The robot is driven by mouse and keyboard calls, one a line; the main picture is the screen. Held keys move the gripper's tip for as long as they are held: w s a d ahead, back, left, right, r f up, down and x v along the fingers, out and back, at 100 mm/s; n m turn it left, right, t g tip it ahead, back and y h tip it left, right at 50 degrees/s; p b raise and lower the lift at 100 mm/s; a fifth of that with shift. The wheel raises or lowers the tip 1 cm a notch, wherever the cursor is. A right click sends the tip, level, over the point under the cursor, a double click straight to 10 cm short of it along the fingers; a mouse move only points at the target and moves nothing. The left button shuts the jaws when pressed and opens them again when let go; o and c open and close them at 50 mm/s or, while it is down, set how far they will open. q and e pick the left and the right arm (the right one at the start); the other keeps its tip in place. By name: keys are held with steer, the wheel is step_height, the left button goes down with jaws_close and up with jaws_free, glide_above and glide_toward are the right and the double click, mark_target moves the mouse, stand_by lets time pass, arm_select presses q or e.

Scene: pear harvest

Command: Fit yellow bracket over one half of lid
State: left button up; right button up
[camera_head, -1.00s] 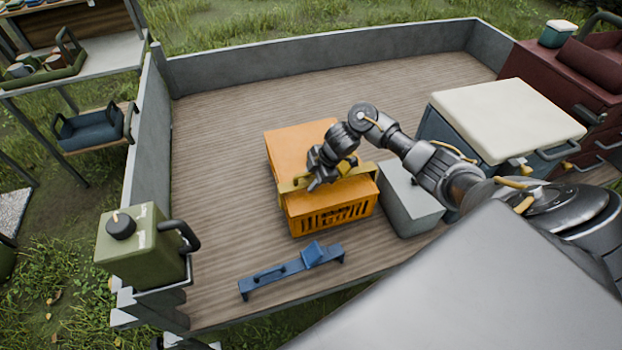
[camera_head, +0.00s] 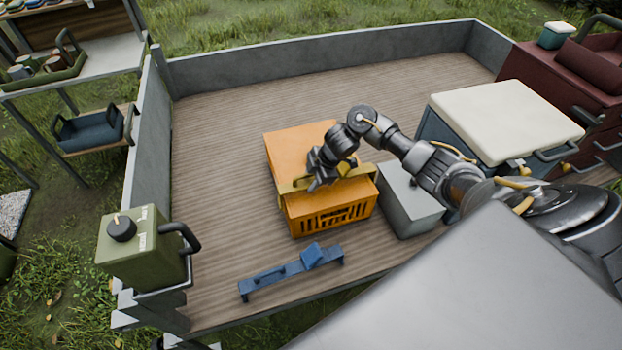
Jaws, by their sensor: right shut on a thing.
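An orange crate (camera_head: 338,218) with slotted sides stands on the wooden trailer bed. Its flat orange lid (camera_head: 292,144) covers the top. The yellow bracket (camera_head: 292,187) lies across the lid, nearer the front half, with one end bent down at the crate's left edge. My right gripper (camera_head: 318,184) is shut on the yellow bracket from above and hides its middle. Whether the bracket sits fully down on the lid is hard to tell. My left gripper is not in view.
A blue bracket (camera_head: 291,270) lies on the bed in front of the crate. A grey box (camera_head: 411,203) stands close at the crate's right. A cream-lidded cooler (camera_head: 507,115) is farther right. A green canister (camera_head: 142,246) stands at the left wall. The bed behind the crate is clear.

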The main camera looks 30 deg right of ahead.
steer(key=shift+f+b, duration=0.95)
steer(key=shift+f, duration=0.4)
stand_by(0.3)
steer(key=o, duration=1)
steer(key=shift+o, duration=0.8)
steer(key=shift+s, duration=0.1)
steer(key=v, duration=1.1)
